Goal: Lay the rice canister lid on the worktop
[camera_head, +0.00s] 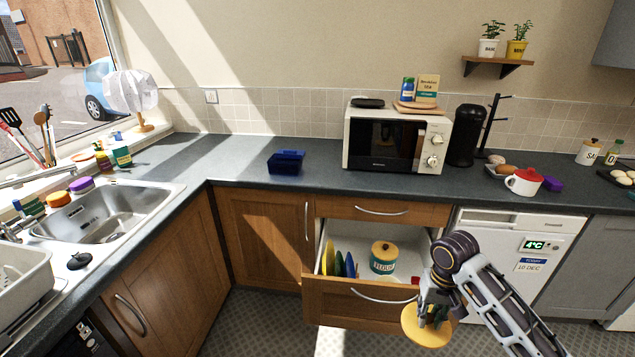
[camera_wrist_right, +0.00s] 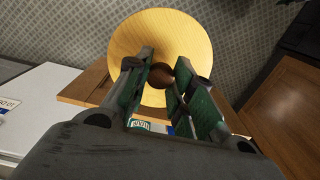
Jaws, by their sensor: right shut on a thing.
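My right gripper (camera_head: 433,314) is shut on a round pale-wood lid (camera_head: 424,333) with a dark knob, in front of the open drawer at the lower right. In the right wrist view the lid (camera_wrist_right: 145,38) faces the camera, and its brown knob sits between the fingertips (camera_wrist_right: 168,76). The dark grey worktop (camera_head: 330,184) runs along the wall above the drawer, with the lid well below it. A canister (camera_head: 383,262) with a teal label and wooden lid stands in the drawer. I cannot make out an open canister. My left gripper is not in view.
The open drawer (camera_head: 350,308) also holds coloured plates (camera_head: 336,262). The worktop between blue box and sink is clear.

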